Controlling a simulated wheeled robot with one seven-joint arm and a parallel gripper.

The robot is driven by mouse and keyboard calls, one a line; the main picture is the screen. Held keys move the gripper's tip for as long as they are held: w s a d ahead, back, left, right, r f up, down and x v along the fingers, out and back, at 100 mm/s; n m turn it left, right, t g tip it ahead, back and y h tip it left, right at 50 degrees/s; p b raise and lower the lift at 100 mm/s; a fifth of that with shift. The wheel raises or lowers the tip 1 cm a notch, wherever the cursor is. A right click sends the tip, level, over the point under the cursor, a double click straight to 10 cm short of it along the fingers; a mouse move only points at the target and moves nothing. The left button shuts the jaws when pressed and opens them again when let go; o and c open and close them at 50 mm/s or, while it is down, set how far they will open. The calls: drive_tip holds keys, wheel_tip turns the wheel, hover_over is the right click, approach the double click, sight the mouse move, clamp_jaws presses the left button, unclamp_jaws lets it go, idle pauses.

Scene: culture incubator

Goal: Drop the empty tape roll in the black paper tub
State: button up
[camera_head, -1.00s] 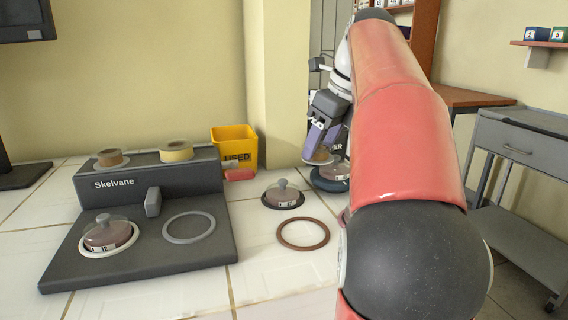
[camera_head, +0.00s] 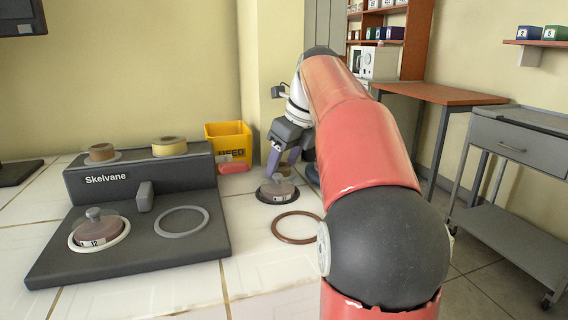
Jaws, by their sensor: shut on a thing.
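My gripper (camera_head: 281,166) points down over the white-tiled bench, just behind a lidded dish (camera_head: 278,193). It is shut on a small brown roll, the empty tape roll (camera_head: 286,171), which is partly hidden by the fingers. I cannot tell whether the roll is clear of the dish's lid behind which it shows. The black paper tub is not clearly visible now; my arm covers the place where dark lettered sides showed earlier.
The grey Skelvane device (camera_head: 140,190) at left bears two tape rolls and a dish. A brown ring (camera_head: 297,228) lies in front. A blue-based dish is mostly hidden by my arm.

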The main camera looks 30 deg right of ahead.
drive_tip(key=o, duration=1)
drive_tip(key=shift+f, duration=0.1)
